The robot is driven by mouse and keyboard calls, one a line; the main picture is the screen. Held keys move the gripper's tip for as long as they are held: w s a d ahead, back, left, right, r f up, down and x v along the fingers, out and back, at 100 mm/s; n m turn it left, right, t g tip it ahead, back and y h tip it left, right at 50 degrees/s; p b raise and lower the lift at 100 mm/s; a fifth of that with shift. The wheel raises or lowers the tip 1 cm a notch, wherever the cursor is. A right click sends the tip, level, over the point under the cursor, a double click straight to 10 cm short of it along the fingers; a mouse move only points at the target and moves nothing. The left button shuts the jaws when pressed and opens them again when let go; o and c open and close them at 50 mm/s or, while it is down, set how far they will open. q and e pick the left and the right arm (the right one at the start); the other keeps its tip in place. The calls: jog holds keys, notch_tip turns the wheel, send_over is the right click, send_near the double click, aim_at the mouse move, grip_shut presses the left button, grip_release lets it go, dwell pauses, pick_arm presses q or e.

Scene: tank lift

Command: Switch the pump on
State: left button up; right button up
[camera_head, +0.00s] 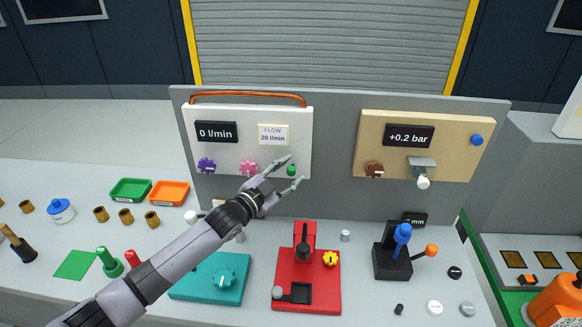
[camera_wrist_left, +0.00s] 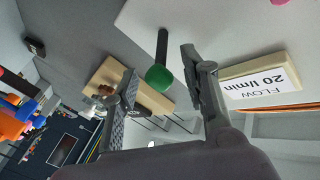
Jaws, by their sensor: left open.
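The white pump panel (camera_head: 217,154) stands upright at the back left. Its display (camera_head: 216,131) reads 0 l/min, and a label (camera_head: 273,134) reads FLOW 20 l/min. A purple knob (camera_head: 207,165), a pink knob (camera_head: 249,168) and a green knob (camera_head: 291,170) sit along its lower part. My left gripper (camera_head: 291,172) is open at the green knob, its fingers above and below it in the head view. In the left wrist view, the green knob (camera_wrist_left: 158,78) on a dark stem shows between the spread fingers; I cannot tell whether they touch it. My right gripper is not in view.
A tan panel (camera_head: 345,165) with a +0.2 bar display stands to the right. On the bench below are a teal block (camera_head: 185,291), a red stand (camera_head: 310,304) and a black joystick unit (camera_head: 392,264). Green and orange trays (camera_head: 168,194) lie left.

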pick_arm(q)
jog(key=shift+w+d, duration=0.3)
jog(key=shift+w, duration=0.15)
jog(key=shift+c, duration=0.2)
grip_shut()
